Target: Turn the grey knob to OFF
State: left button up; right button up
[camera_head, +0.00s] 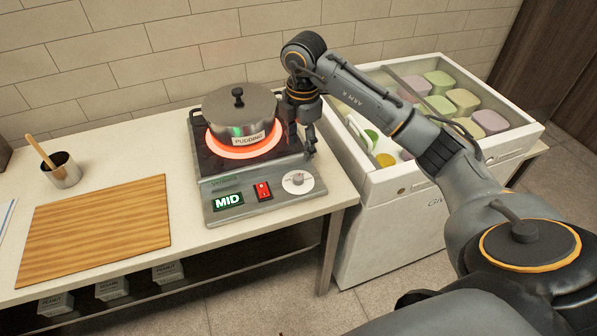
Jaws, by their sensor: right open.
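The grey knob (298,179) sits on a white round dial at the right of the hot plate's (217,193) front panel. Its pointer is too small to read. The green display (228,201) reads MID. A red switch (263,190) is between display and knob. The heating ring (218,147) glows orange-red under a lidded grey pot labelled PUDDING (234,112). My right gripper (311,151) is open, pointing down, just above and behind the knob, apart from it. My left gripper is not in view.
A white chest (400,185) with pastel-lidded tubs stands right of the counter, under my right arm. A wooden board (95,226) and a metal cup with a wooden handle (64,171) are on the left. Small boxes sit on the shelf below.

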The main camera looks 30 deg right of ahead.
aim_at(298, 177)
jog(key=f, duration=0.7)
jog(key=f+p, duration=0.1)
jog(key=f, duration=0.3)
jog(key=shift+w, duration=0.25)
grip_shut()
